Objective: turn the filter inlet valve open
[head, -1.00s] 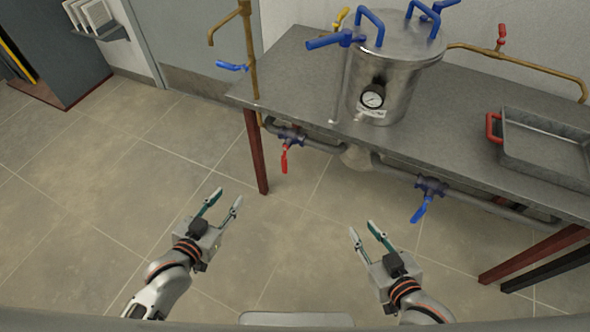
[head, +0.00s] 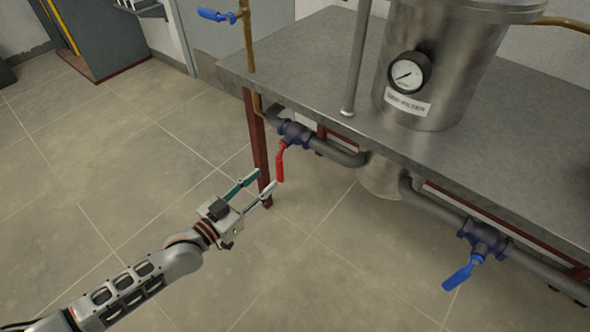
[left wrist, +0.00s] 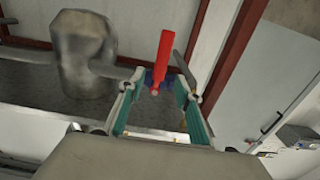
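A red lever handle (head: 281,164) hangs down from a dark valve body (head: 295,132) on the grey pipe under the bench's left end. I see no label naming it. My left gripper (head: 265,182) is open and empty, its fingertips just left of and below the handle's lower end in the head view. In the left wrist view the red handle (left wrist: 165,50) appears between the spread fingers (left wrist: 158,82), beyond their tips. Contact cannot be told. A second valve (head: 484,238) with a blue lever (head: 458,277) sits further right on the pipe. My right gripper is out of view.
The steel bench (head: 270,60) overhangs the valves, and its red leg (head: 261,150) stands just behind the left gripper. A steel vessel (head: 440,70) with a gauge stands on top. A brass pipe with a blue lever (head: 217,15) is at the back left. The floor in front is clear.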

